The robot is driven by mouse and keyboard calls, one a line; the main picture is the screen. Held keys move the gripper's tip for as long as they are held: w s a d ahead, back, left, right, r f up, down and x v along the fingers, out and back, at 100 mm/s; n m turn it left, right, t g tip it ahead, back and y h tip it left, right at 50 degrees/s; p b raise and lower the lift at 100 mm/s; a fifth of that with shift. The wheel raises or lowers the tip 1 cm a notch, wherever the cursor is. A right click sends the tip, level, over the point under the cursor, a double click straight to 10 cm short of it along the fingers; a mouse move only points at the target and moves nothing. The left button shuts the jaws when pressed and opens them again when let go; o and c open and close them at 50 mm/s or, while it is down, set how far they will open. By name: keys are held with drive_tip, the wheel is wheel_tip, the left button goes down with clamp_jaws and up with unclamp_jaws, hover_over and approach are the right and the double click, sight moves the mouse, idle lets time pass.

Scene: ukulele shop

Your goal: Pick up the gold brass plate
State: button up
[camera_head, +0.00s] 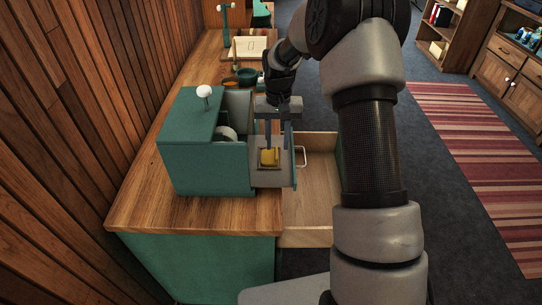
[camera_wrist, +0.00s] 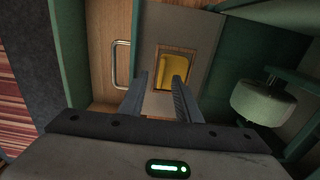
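The gold brass plate (camera_head: 268,157) lies in a small wood-framed recess in the grey tray-like ledge (camera_head: 262,178) of a green machine on the counter. In the wrist view the plate (camera_wrist: 174,66) shows as a yellow rounded patch inside the wooden frame. My gripper (camera_head: 278,147) points down over the ledge, its two fingers apart. In the wrist view the gripper (camera_wrist: 161,82) is open, with the fingertips on either side of the frame's near part and nothing between them. The right fingertip overlaps the plate's near edge in that view; I cannot tell if it touches.
The green machine (camera_head: 205,150) with a white knob stands left of my gripper. Dark bowls stand behind on the counter.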

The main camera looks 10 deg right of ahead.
sight(277, 152)
drive_tip(key=shift+w+a+f, duration=0.1)
drive_tip(key=shift+w+f, duration=0.05)
drive_tip(key=shift+f, duration=1.6)
clamp_jaws()
